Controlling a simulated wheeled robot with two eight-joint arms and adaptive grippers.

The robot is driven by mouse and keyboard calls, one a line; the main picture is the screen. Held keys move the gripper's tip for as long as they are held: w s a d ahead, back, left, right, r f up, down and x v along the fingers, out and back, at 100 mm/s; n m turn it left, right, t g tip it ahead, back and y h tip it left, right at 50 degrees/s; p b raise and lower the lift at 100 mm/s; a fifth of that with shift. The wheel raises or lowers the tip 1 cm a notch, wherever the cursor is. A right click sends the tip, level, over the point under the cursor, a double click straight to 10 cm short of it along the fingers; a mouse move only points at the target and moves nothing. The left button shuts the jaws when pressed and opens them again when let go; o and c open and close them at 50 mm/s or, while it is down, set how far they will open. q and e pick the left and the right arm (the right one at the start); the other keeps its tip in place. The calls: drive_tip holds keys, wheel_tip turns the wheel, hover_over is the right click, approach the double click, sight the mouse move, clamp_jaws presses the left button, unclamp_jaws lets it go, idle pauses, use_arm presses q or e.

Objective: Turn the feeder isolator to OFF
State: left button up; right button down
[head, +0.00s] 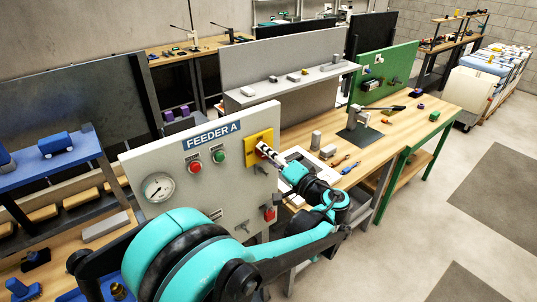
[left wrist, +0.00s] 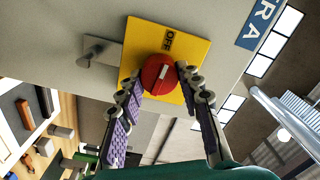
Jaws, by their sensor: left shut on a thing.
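The feeder isolator is a red round knob (left wrist: 155,82) on a yellow plate (left wrist: 195,50), seen close in the left wrist view. The plate has the word OFF (left wrist: 169,40) beside the knob, and a short pale mark on the knob lies towards that word. In the head view the yellow plate (head: 251,152) sits at the right side of the FEEDER A panel (head: 205,200). My left gripper (head: 263,150) reaches it from the right and hides the knob there. Its two fingers are shut on the knob from both sides. My right gripper is not in view.
The panel also carries a gauge (head: 158,187), a red button (head: 195,167), a green button (head: 219,156) and a small red-handled part (head: 269,213) below the isolator. A metal peg (left wrist: 96,50) stands out beside the plate. A wooden bench (head: 430,118) with tools is behind my arm.

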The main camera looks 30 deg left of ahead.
use_arm(q)
drive_tip(key=shift+n, duration=0.6)
drive_tip(key=o, duration=1.2)
drive_tip(key=shift+c, duration=0.2)
drive_tip(key=v, duration=1.2)
drive_tip(key=shift+a+f, duration=0.1)
